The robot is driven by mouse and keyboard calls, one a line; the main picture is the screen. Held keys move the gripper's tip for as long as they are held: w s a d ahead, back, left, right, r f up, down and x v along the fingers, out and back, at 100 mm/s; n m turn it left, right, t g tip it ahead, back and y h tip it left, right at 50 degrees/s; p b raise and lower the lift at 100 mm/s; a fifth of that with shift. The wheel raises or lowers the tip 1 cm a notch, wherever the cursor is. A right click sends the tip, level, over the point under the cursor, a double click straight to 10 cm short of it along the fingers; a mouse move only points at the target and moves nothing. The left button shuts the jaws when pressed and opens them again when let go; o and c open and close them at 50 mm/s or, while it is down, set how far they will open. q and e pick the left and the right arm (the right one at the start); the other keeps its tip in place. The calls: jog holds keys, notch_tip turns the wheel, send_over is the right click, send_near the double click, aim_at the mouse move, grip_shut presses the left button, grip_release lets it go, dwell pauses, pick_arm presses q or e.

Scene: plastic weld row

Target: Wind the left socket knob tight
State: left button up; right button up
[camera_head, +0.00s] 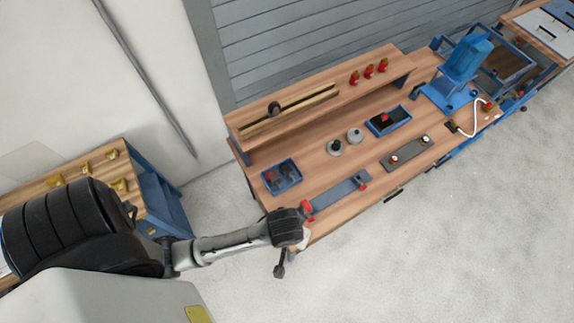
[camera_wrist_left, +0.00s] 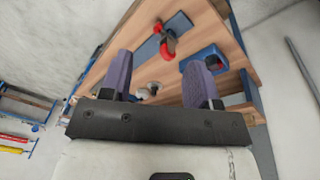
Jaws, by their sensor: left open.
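My left gripper (camera_head: 288,230) is at the front left corner of the workbench, above its edge. In the left wrist view its two purple fingers (camera_wrist_left: 160,72) stand apart with nothing between them. A blue-grey plate (camera_head: 338,194) with a red fitting at each end lies on the bench; the left red fitting (camera_head: 306,207) is close beside the gripper. The wrist view shows a red fitting (camera_wrist_left: 167,45) beyond the fingers. A dark plate (camera_head: 393,163) carries two small red-and-white knobs, the left one (camera_head: 394,159) and the right one (camera_head: 424,140). Which is the socket knob is unclear.
A blue tray (camera_head: 268,181) holds dark parts on the left of the bench. Two grey round pieces (camera_head: 345,142) and another blue tray (camera_head: 400,122) stand behind the plates. A raised shelf (camera_head: 310,90) runs along the back. A blue press (camera_head: 465,65) stands at the right.

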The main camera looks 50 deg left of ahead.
pick_arm(q)
jog(key=shift+s+a+r+m+p, duration=0.25)
jog(key=shift+s+a+r+m, duration=0.15)
jog(key=shift+r, duration=0.15)
jog(key=shift+s+a+r+m+p, duration=0.2)
jog(key=shift+s+a+r+m, duration=0.1)
jog(key=shift+s+r+m, duration=0.15)
pick_arm(e)
jog(key=shift+a+r, duration=0.15)
jog(key=shift+r, duration=0.55)
